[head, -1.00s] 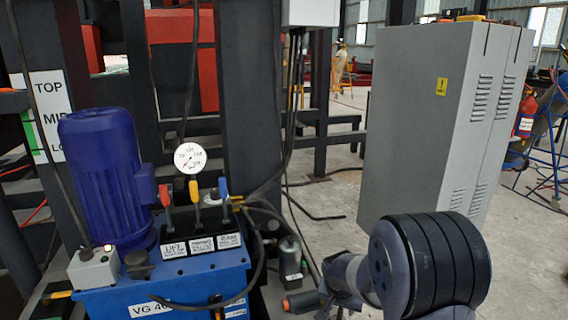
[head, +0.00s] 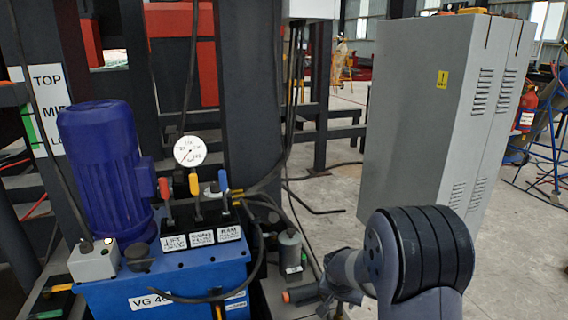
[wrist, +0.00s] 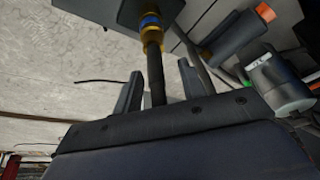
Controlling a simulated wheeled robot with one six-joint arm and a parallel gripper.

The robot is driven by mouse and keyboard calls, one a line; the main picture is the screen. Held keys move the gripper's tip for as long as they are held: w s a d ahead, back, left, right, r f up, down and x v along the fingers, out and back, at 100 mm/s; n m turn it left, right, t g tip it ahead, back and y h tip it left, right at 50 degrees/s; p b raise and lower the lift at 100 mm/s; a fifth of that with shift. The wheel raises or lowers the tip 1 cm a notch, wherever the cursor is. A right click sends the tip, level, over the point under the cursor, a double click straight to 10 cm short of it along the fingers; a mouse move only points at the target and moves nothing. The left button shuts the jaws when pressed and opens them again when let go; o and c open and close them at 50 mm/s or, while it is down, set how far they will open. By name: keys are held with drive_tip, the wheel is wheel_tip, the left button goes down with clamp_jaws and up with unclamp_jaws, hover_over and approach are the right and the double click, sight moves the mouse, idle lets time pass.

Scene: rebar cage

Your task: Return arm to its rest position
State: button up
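My gripper (wrist: 158,64) shows in the wrist view with its two dark fingers apart. A black rod or hose with a brass and blue fitting (wrist: 151,24) shows between the fingers, with gaps on both sides; its depth is unclear. In the head view my arm's dark banded wrist joint (head: 432,252) is at the lower right. The gripper end points left there, and its fingertips are hard to make out. The blue hydraulic unit (head: 120,300) stands at left with red, yellow and blue levers (head: 195,186) and a round gauge (head: 190,151). My gripper is right of these levers.
A tall grey cabinet (head: 415,120) stands just behind my arm. A grey cylinder (head: 290,252) and hoses lie between the unit and my arm. Dark steel columns (head: 250,90) rise behind. Concrete floor (head: 330,195) is open between column and cabinet.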

wheel_tip(320, 180, up, 3)
drive_tip(key=shift+f+p, duration=0.1)
drive_tip(key=shift+p, duration=1.2)
wheel_tip(320, 180, up, 5)
drive_tip(key=p, duration=0.4)
